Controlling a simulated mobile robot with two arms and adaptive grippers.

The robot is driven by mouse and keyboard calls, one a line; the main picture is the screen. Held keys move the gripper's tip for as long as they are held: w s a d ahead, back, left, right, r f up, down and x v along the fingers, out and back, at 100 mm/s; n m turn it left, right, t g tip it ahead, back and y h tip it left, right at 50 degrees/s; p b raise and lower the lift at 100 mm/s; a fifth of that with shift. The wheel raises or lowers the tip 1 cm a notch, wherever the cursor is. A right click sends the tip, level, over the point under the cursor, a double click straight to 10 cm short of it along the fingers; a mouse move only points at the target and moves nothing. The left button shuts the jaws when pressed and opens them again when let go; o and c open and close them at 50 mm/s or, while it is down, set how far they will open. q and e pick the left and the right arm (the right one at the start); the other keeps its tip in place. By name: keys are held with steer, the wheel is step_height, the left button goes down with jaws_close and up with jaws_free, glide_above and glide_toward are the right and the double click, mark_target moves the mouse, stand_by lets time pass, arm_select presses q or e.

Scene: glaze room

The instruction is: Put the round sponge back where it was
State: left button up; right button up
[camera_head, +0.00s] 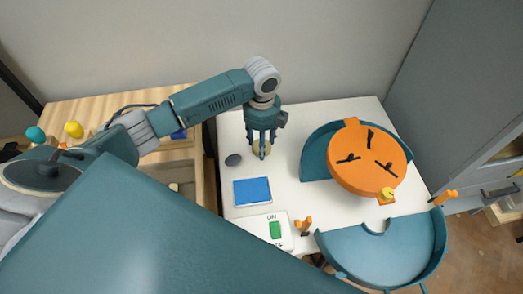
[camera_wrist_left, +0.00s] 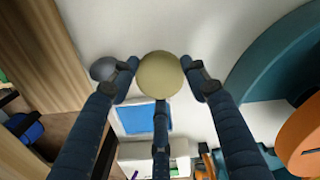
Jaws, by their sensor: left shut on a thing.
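The round sponge (camera_head: 267,147) is pale yellow and sits between the fingers of my left gripper (camera_head: 262,151), over the white table. My left gripper points down and is shut on it. In the left wrist view the sponge (camera_wrist_left: 160,74) shows as a full round face between the fingertips (camera_wrist_left: 160,82). The gap between sponge and tabletop is hard to judge. A grey round piece (camera_head: 233,160) lies on the table just left of the gripper; it also shows in the wrist view (camera_wrist_left: 103,69). My right gripper is not in view.
A blue rectangle (camera_head: 252,191) lies in front of the gripper. A white box with a green switch (camera_head: 265,228) is nearer. An orange wheel disc (camera_head: 352,171) with teal splash-pan halves (camera_head: 385,254) fills the right. A wooden shelf (camera_head: 95,108) with small coloured things stands left.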

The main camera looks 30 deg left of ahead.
arm_select(q)
steer(key=shift+f, duration=2.4)
steer(key=shift+f, duration=0.1)
steer(key=o, duration=1.1)
step_height(320, 180, up, 12)
steer(key=shift+r, duration=0.2)
